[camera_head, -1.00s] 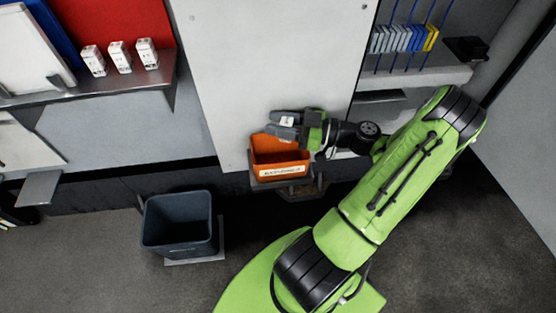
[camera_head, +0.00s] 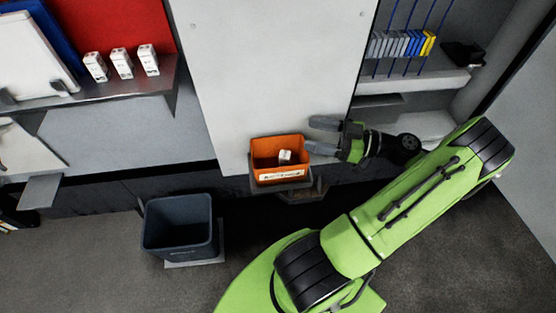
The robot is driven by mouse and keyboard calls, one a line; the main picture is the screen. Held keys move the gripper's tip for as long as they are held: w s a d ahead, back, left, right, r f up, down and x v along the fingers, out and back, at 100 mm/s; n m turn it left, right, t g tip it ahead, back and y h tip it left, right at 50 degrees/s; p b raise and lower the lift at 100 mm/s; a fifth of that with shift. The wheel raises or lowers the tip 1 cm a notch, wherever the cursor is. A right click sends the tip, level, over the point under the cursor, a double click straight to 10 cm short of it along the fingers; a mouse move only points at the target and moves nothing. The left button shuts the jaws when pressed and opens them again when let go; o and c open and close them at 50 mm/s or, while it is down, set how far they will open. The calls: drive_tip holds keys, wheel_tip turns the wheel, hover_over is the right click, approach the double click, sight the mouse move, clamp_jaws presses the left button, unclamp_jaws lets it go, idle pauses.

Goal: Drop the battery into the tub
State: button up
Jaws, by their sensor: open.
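The battery, a small white block (camera_head: 285,156), lies inside an orange tub (camera_head: 280,179) with a white label on its front. The tub rests on a small grey bracket shelf in front of the pale panel. My gripper (camera_head: 317,134) is open and empty at the tub's upper right, with its fingers pointing left. It is apart from the battery. Whether a finger touches the tub's rim I cannot tell.
Several similar white blocks (camera_head: 121,64) stand on a grey shelf (camera_head: 90,98) at the upper left. A dark bin (camera_head: 178,222) stands on the floor at the lower left. A rack with blue and yellow pieces (camera_head: 402,45) is at the upper right.

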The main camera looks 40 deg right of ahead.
drive_tip(key=v, duration=0.6)
drive_tip(key=shift+p, duration=0.45)
drive_tip(key=w+a+r+m+g+h+p, duration=0.1)
drive_tip(key=w+a+r+g+h, duration=0.15)
drive_tip(key=w+a+g, duration=0.5)
drive_tip(key=w+a+r+m+g+h+p, duration=0.1)
drive_tip(key=w+a+r+g+h, duration=0.25)
drive_tip(key=a, duration=0.75)
drive_tip(key=s+a+r+m+t+h, duration=0.1)
drive_tip(key=s+a+r+m+h, duration=0.3)
drive_tip(key=s+a+r, duration=0.5)
drive_tip(key=shift+s+a+m+t+p, duration=0.2)
drive_tip(key=shift+s+m+t+p, duration=0.25)
drive_tip(key=shift+s, duration=0.45)
drive_tip(key=shift+r, duration=0.1)
